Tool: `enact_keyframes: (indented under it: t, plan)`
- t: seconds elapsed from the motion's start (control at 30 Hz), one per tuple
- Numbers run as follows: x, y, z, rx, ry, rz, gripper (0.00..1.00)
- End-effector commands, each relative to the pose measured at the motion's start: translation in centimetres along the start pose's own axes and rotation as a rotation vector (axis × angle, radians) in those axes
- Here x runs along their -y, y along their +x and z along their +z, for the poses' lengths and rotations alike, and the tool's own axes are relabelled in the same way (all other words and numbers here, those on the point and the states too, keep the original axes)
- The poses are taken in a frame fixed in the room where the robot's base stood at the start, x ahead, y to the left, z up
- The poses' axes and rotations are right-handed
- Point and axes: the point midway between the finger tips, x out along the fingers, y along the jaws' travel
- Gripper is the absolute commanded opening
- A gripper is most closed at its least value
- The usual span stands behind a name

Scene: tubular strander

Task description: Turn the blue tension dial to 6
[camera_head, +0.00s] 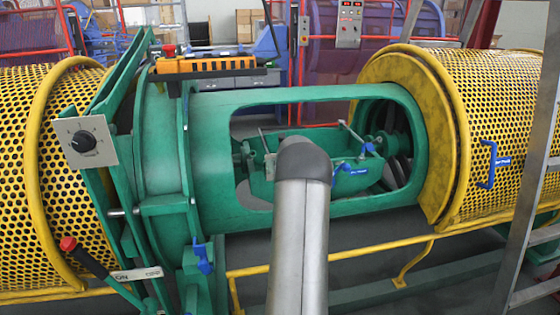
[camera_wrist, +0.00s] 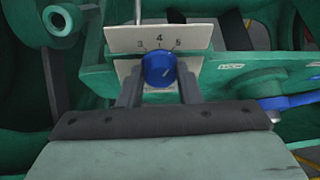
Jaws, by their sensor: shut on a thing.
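The blue tension dial (camera_wrist: 158,69) is a round blue knob in the wrist view, in front of a pale scale plate (camera_wrist: 190,37). The numbers 3, 4 and 5 show above the knob, with 4 roughly over its middle. No 6 shows. I cannot clearly read which number the knob points to. My gripper (camera_wrist: 159,88) has one finger on each side of the knob and is shut on it. In the head view my arm hides the gripper, and I cannot make out the blue dial there.
The dial sits on a green cradle (camera_head: 345,177) inside the opening of the green tube (camera_head: 215,135). A blue handle (camera_wrist: 290,101) and a LOCK label (camera_wrist: 231,66) lie to its right. Yellow perforated guards (camera_head: 500,100) flank the tube. A black dial (camera_head: 84,141) is at far left.

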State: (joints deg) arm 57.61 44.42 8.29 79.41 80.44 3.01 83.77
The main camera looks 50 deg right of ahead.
Motion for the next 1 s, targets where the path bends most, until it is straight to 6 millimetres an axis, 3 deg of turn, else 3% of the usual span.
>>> enact_keyframes:
  t: [0.5,1.0]
  plan:
    - [0.49,-0.16,0.22,-0.023,0.450,0.135,0.09]
    - [0.56,0.04,-0.08,-0.034,0.673,0.202,0.09]
